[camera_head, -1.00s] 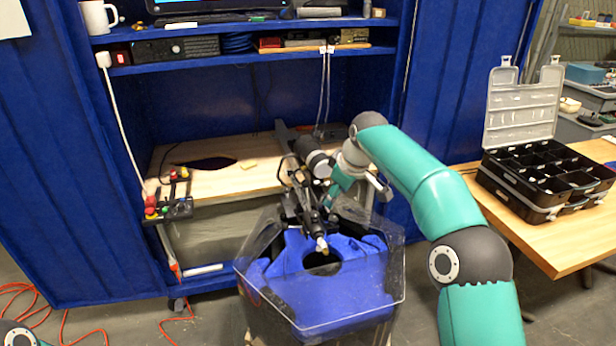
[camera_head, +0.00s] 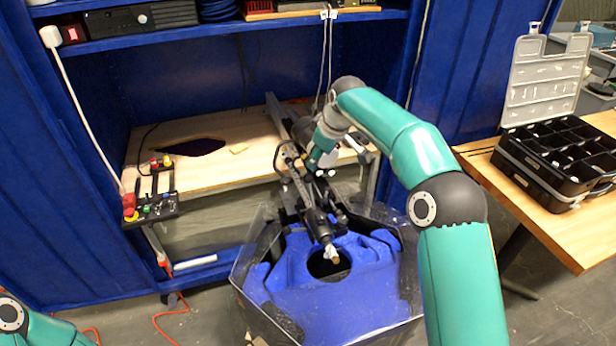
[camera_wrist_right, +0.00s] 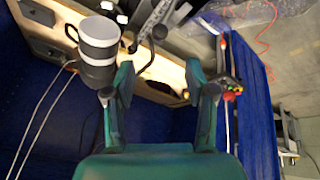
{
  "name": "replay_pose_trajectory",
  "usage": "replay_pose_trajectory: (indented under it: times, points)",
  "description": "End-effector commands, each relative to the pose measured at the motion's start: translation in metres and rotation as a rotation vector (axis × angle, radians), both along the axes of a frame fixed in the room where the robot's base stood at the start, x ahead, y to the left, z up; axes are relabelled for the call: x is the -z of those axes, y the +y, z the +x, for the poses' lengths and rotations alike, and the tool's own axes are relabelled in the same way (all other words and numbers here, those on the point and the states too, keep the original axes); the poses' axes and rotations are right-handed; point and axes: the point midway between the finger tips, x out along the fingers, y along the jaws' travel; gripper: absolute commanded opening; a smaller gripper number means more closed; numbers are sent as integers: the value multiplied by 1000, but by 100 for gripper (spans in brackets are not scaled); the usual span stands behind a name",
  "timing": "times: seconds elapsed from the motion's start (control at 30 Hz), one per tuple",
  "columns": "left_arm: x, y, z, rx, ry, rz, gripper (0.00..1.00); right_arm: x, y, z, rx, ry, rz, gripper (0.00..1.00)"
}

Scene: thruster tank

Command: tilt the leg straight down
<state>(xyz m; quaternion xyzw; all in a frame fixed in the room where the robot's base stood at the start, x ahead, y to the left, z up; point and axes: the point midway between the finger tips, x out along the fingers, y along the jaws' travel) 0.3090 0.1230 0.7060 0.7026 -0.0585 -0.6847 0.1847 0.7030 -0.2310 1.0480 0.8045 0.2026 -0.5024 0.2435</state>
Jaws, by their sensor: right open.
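The leg (camera_head: 312,205) is a dark shaft of the thruster motor. It slants from the bench edge down towards the viewer, its lower end above the round hole of the blue-lined tank (camera_head: 290,312). It is tilted, not vertical. My right gripper (camera_head: 322,160) is beside the upper part of the motor and hides some of it. In the right wrist view the right gripper (camera_wrist_right: 160,72) has its two teal fingers wide apart. A black cylinder with a pale band (camera_wrist_right: 98,45) is by the left finger, and a thin dark bar crosses beyond the fingertips. Contact cannot be told.
The control panel (camera_head: 150,208) with coloured buttons is at the left end of the wooden bench (camera_head: 190,170). Blue cabinet walls and a shelf enclose the bench. A black organiser case (camera_head: 560,160) stands open on the right table. Part of my left arm shows at bottom left.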

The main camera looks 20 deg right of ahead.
Motion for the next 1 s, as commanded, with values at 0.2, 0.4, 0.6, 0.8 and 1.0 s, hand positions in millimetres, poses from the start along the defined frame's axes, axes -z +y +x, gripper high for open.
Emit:
replay_pose_trajectory:
  times: [0.2,0.4,0.6,0.8,1.0]
  points:
    - [-10,0,0,0,0,0,40,42,4,19,0,5,0,55]
    - [-21,0,0,0,-1,0,40,82,8,37,-1,4,0,55]
    - [-31,0,0,0,-1,0,40,111,12,52,-2,2,0,55]
    - [-35,0,0,0,-1,0,40,125,14,58,-3,0,-1,55]
    - [-35,0,0,0,-1,0,40,128,14,59,-3,0,0,55]
